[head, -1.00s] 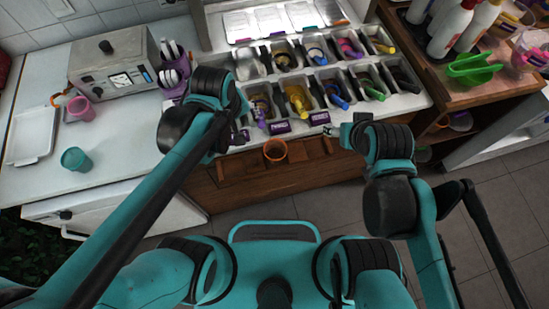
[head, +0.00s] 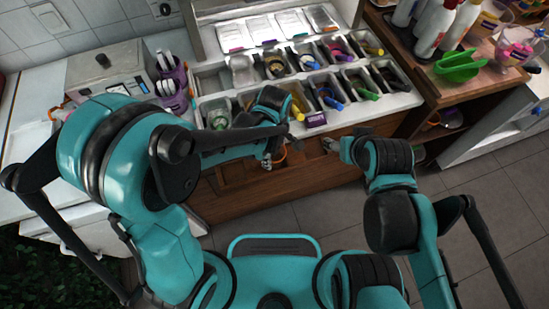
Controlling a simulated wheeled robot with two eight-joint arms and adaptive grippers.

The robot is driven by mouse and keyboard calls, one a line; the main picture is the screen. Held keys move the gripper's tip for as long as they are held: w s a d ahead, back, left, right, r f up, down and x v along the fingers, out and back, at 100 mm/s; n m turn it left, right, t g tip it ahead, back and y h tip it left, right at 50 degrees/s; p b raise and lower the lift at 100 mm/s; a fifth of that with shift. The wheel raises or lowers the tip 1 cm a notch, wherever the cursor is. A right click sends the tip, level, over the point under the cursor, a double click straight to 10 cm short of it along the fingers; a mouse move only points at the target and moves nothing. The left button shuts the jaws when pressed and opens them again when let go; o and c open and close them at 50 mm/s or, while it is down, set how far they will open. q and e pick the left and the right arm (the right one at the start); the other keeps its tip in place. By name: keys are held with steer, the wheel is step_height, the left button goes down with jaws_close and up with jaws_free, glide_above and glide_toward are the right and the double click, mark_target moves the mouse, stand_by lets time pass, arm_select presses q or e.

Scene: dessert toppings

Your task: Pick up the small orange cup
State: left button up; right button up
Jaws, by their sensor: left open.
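The small orange cup (head: 280,158) stands in the wooden front ledge below the topping bins in the head view. My left arm reaches across from the left, and its gripper (head: 281,151) is at the cup, with fingers showing at the cup's left and upper right. It is open, and it hides part of the cup. Whether a finger touches the cup cannot be told. My right gripper (head: 332,144) is a little right of the cup, apart from it; its jaw opening is unclear.
Topping bins with coloured scoops (head: 331,97) stand just behind the ledge (head: 313,165). A purple label block (head: 316,119) is on the bins' front edge.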

mark_target(274, 157)
arm_select(q)
step_height(274, 157, down, 2)
steer(key=shift+f+b, duration=0.25)
steer(key=shift+b, duration=0.05)
steer(key=shift+r, duration=0.1)
arm_select(e)
steer(key=shift+f, duration=0.55)
arm_select(q)
steer(key=c, duration=0.8)
steer(key=shift+c, duration=0.2)
